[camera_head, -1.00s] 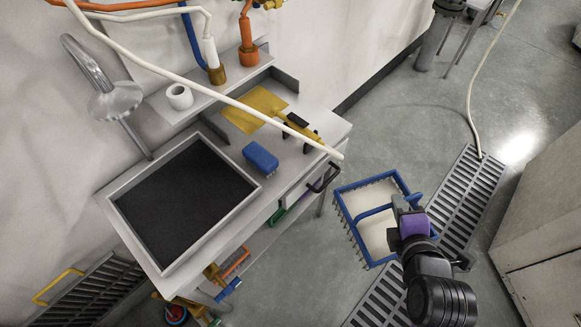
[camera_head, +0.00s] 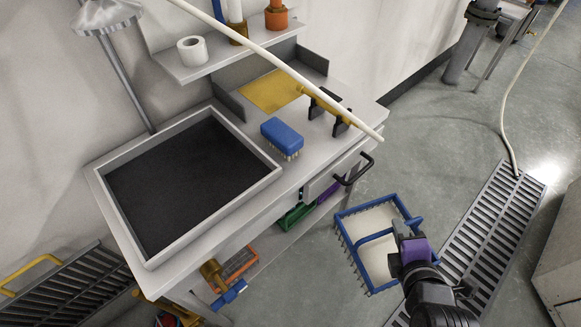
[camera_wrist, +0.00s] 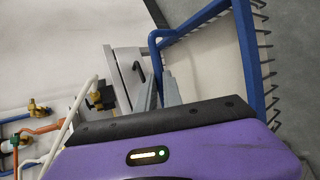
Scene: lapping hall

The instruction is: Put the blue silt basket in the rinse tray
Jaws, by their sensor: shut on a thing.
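The blue silt basket (camera_head: 377,243) has a blue frame, a pale inner surface and short prongs along its edge. My gripper (camera_head: 408,236) is shut on its blue handle bar and holds it in the air over the floor, right of the bench. In the wrist view the basket (camera_wrist: 240,70) fills the upper right, and my gripper's fingers (camera_wrist: 160,92) meet the blue bar. The rinse tray (camera_head: 157,256) is a grey-rimmed rectangular tray with a dark bottom, at the left of the bench. It looks empty.
A blue brush (camera_head: 282,138) sits on the bench right of the tray. A drawer handle (camera_head: 358,170) juts from the bench front.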

